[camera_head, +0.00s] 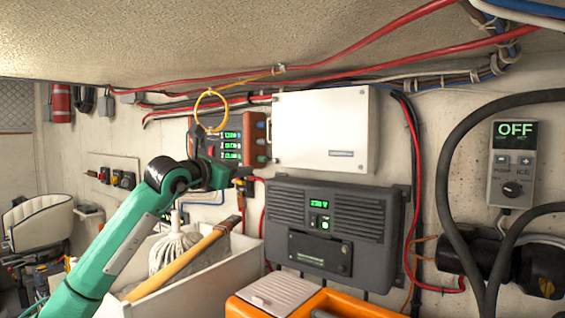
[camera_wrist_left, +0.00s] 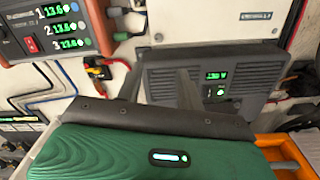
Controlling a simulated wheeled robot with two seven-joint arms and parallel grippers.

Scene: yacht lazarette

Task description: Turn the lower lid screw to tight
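A white box with a flat lid (camera_head: 322,130) is on the wall; its lower part also shows in the left wrist view (camera_wrist_left: 222,28). A small round fitting (camera_wrist_left: 158,37) sits at its lower left corner there; I cannot tell whether it is the lower lid screw or how far it is turned. My left gripper (camera_head: 232,177) is below and left of the box in the head view. In the left wrist view its two dark fingers (camera_wrist_left: 160,80) stand apart with nothing between them. My right gripper is not in view.
A meter panel (camera_head: 228,140) with green digits is left of the box. A dark grey inverter (camera_head: 335,220) is below it. Red and black cables run around them. A white bin (camera_head: 210,285) with a mop and an orange case (camera_head: 365,305) stand below.

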